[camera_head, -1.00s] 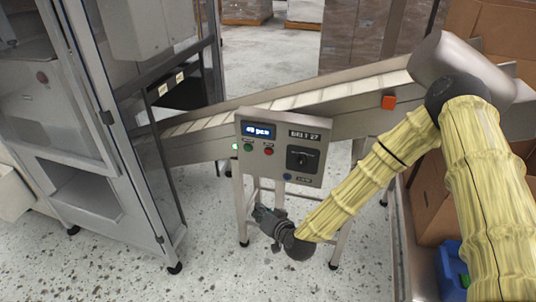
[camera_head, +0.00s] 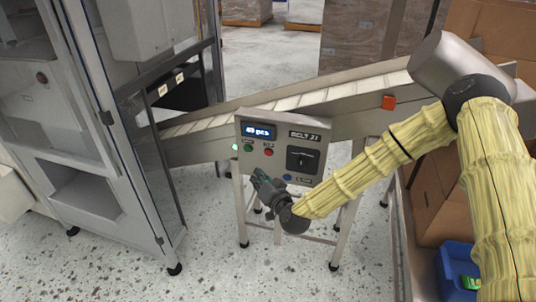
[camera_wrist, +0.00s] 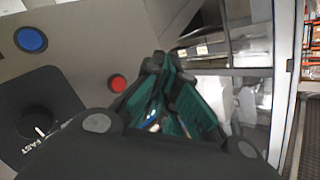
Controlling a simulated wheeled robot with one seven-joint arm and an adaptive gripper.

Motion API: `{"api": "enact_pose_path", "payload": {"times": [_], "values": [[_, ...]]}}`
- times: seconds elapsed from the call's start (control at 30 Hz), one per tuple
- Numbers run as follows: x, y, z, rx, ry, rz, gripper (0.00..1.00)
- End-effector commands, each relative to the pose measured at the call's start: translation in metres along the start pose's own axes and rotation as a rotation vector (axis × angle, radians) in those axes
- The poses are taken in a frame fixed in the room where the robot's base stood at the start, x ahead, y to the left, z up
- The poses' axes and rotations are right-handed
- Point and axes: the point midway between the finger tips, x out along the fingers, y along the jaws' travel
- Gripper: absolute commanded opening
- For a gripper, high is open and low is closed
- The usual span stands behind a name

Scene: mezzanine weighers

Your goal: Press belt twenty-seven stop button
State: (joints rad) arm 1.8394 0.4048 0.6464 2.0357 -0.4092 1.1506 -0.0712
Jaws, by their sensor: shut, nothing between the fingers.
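The belt control panel (camera_head: 258,168) is a grey box on legs, with a lit display (camera_head: 258,131) and a label that seems to read "BELT 27". A green button (camera_head: 248,148) and a red button (camera_head: 268,152) sit below the display. The red button also shows in the wrist view (camera_wrist: 117,83), just left of my fingers. A black dial (camera_head: 303,160) and a blue button (camera_head: 287,178) are further right and lower. My gripper (camera_head: 259,175) is shut and empty, just below the red and green buttons. I cannot tell whether it touches the panel.
An inclined conveyor (camera_head: 300,100) runs behind the panel. A glass-doored cabinet (camera_head: 95,190) stands to the left. A blue bin (camera_head: 458,268) and cardboard boxes (camera_head: 432,180) are at the right. The speckled floor in front of the panel is clear.

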Motion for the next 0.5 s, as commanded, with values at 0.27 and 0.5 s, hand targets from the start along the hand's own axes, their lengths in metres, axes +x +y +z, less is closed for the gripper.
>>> {"api": "enact_pose_path", "payload": {"times": [0.27, 0.5], "values": [[0.022, 0.017, -0.016, 0.000, 0.002, 0.001, 0.00], [0.040, 0.030, -0.028, -0.001, 0.001, 0.000, 0.00]]}}
